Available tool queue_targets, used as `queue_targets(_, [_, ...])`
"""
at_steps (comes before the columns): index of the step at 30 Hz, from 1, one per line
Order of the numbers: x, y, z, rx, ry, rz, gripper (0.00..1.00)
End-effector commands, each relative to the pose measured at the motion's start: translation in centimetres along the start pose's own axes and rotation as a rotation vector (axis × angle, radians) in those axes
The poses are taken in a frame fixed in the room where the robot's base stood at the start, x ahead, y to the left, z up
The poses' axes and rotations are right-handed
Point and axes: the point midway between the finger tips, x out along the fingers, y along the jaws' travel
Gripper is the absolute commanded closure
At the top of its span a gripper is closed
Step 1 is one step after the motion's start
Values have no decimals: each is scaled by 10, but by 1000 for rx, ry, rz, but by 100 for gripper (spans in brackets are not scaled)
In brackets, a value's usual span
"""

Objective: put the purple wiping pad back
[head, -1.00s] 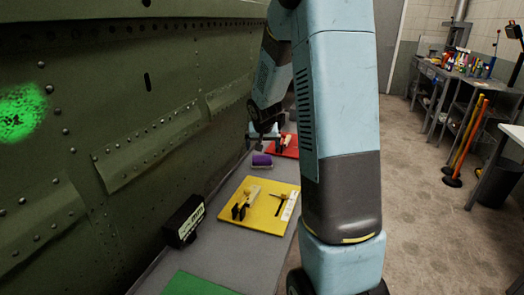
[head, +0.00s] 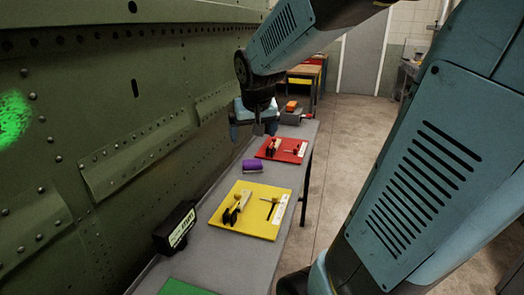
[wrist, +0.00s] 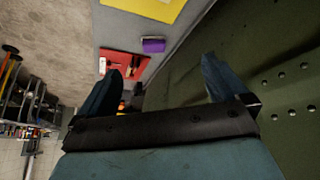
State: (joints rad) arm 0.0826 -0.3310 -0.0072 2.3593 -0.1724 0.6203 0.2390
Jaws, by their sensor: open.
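The purple wiping pad (head: 253,166) lies on the grey bench (head: 217,250), between the yellow mat (head: 262,229) and the red mat (head: 268,155), on the side towards the green wall. It also shows in the wrist view (wrist: 153,45), near the top middle. My gripper (head: 258,127) hangs above the far part of the bench, beyond the pad and apart from it. In the wrist view its two blue fingers (wrist: 160,75) are spread wide with nothing between them.
The riveted green fuselage wall (head: 110,130) runs along the bench's left side. A black box (head: 175,228) stands by the wall. The yellow and red mats carry small tools. An orange item (head: 292,106) sits at the bench's far end. The floor (head: 345,150) to the right is open.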

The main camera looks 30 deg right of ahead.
Motion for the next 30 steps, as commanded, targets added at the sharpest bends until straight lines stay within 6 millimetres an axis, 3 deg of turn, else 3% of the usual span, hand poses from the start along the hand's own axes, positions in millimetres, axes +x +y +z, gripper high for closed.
queue_targets(6, [-53,-8,51,-66,1,-50,0])
queue_targets(15, [-97,-16,115,-153,-8,-120,0])
queue_targets(21, [-105,-18,131,-178,-11,-139,0])
queue_targets(30, [-105,-18,132,-179,-12,-140,0])
